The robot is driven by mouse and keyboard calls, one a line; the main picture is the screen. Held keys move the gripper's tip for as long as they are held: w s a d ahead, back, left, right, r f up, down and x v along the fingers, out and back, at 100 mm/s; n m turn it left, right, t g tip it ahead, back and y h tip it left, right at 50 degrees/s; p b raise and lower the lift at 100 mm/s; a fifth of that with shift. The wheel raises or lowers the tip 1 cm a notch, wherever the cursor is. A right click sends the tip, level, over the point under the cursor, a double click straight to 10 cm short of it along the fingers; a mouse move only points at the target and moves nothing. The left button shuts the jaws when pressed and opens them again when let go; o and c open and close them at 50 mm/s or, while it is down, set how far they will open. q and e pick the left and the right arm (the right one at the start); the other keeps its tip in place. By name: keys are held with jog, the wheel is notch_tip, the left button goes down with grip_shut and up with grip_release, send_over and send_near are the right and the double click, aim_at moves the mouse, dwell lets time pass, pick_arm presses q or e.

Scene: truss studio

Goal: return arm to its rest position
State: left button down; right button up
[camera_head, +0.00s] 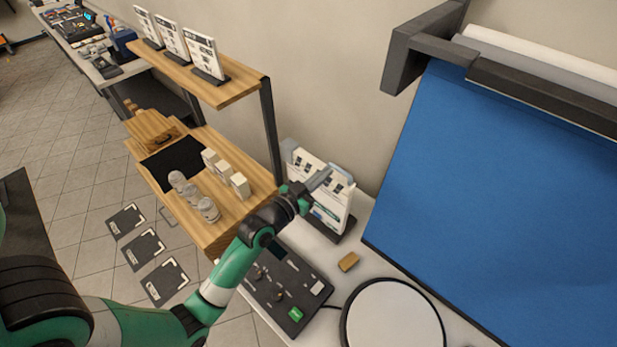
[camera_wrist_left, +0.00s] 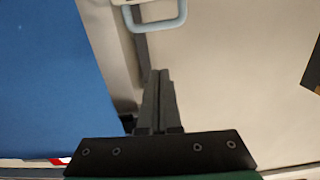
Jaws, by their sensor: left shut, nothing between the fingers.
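My left arm (camera_head: 235,265) reaches from the lower left up over the work surface. Its gripper (camera_head: 320,179) is in front of the white brochure holder (camera_head: 333,215) near the wall; I cannot tell whether they touch. In the left wrist view the two dark fingers (camera_wrist_left: 160,74) lie together with nothing between them. A pale blue loop (camera_wrist_left: 160,24) shows beyond the fingertips there. My right gripper is not in view.
A black control panel (camera_head: 285,290) lies below my left arm. A wooden shelf (camera_head: 205,85) with cards stands left, jars and boxes below it. A round white disc (camera_head: 392,320), a small tan block (camera_head: 348,262) and a blue backdrop (camera_head: 490,200) are right.

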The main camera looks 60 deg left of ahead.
pick_arm(q)
jog(key=v, duration=0.5)
jog(key=shift+s, duration=0.2)
jog(key=shift+d, duration=0.1)
